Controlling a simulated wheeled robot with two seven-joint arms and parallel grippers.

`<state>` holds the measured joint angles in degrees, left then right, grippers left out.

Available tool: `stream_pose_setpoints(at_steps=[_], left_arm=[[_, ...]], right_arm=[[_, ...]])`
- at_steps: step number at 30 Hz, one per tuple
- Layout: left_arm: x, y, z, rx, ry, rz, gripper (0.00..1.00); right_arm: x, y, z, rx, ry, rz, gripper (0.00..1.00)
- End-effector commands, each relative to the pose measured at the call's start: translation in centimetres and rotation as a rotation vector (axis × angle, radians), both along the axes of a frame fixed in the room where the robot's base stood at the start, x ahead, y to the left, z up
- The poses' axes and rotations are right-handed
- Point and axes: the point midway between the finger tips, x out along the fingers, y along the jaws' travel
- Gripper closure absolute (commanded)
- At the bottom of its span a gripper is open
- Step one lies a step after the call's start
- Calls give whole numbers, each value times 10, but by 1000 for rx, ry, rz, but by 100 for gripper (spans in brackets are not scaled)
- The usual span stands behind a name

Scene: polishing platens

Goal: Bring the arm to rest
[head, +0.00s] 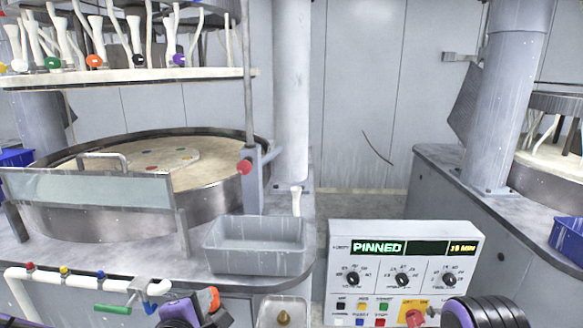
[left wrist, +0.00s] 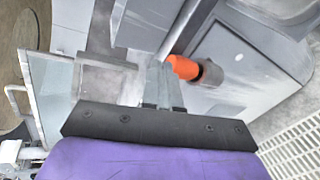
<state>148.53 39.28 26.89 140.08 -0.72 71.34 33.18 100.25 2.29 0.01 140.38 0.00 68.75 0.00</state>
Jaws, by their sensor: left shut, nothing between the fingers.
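My left gripper (head: 208,314) is at the bottom edge of the head view, low in front of the grey bin, and partly cut off by the frame. In the left wrist view its two fingers (left wrist: 163,86) are together with nothing held between them. An orange-tipped cylinder (left wrist: 184,67) with a grey collar shows just beyond and beside the fingertips; I cannot tell whether they touch. My right gripper is out of sight; a black ribbed link of mine shows at the lower right of the head view.
A grey bin (head: 257,246) stands on the counter's front edge, right of the round platen (head: 120,205). A control panel (head: 404,270) reading PINNED stands at front right. A white pipe (head: 75,281) with coloured valves runs along the left front. A blue bin (head: 567,237) is far right.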

Motion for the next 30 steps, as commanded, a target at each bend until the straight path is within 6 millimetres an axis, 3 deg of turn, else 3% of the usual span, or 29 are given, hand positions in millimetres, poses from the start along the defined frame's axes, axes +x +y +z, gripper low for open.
stream_pose_setpoints(at_steps=[1, 4, 6, 9, 12, 16, 19, 21, 30], left_arm=[[-9, 5, -41, 146, 82, -39, 100], [-40, 23, -124, 456, 260, -157, 100], [-71, 40, -178, 652, 389, -257, 100], [-127, 69, -245, 886, 573, -416, 100], [-189, 100, -294, 1045, 744, -564, 100], [-257, 128, -329, 1142, 902, -695, 100], [-287, 126, -341, 1161, 959, -760, 100], [-295, 123, -344, 1155, 973, -775, 100], [-296, 123, -344, 1154, 974, -775, 100]], right_arm=[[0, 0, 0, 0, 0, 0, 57], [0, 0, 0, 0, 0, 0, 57], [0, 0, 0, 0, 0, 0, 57], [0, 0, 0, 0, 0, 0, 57], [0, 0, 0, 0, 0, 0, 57], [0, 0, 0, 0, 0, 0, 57], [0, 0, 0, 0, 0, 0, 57], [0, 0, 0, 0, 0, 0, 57], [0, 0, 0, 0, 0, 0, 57]])
